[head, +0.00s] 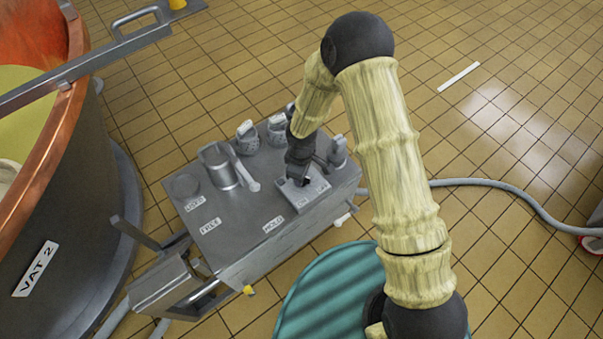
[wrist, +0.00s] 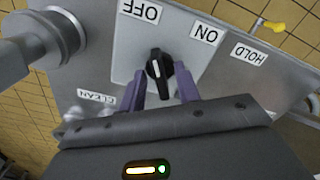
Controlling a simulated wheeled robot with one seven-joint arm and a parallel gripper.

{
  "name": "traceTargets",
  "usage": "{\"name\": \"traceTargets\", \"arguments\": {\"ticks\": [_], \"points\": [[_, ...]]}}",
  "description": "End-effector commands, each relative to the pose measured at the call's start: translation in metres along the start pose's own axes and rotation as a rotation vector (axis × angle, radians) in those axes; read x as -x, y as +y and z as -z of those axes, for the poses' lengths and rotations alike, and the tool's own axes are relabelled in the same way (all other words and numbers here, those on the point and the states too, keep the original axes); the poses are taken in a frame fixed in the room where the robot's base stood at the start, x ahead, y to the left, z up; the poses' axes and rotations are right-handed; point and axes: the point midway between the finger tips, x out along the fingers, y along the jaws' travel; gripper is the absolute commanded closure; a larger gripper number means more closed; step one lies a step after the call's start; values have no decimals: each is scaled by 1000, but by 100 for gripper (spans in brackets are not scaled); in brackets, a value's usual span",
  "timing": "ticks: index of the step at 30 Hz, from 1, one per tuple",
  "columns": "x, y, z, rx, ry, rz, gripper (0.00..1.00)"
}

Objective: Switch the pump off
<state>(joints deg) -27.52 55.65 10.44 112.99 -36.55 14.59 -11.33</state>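A black rotary knob (wrist: 159,70) with a white mark sits on a light grey switch plate (wrist: 188,55) between the OFF label (wrist: 141,10) and the ON label (wrist: 207,32). Which label its mark points to is hard to tell. My gripper (wrist: 159,78) has its two purple fingers apart, one on each side of the knob, with small gaps showing. In the head view my gripper (head: 300,170) reaches down over the switch plate (head: 312,194) on top of the grey pump cart (head: 240,225), and my wrist hides part of the plate.
Metal jars (head: 247,138) and a handled mug (head: 216,166) stand on the cart top. The copper vat (head: 60,150) labelled VAT 2 is at left. A grey hose (head: 490,185) runs right across open tiled floor.

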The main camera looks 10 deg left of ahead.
Motion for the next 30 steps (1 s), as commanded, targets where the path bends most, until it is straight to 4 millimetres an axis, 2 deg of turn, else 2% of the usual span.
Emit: {"name": "traceTargets", "arguments": {"ticks": [5, 11, 30], "points": [[2, 0, 0, -1, 1, 0, 67], [22, 1, 0, -3, 3, -2, 67], [147, 1, 0, -1, 2, -2, 67]]}}
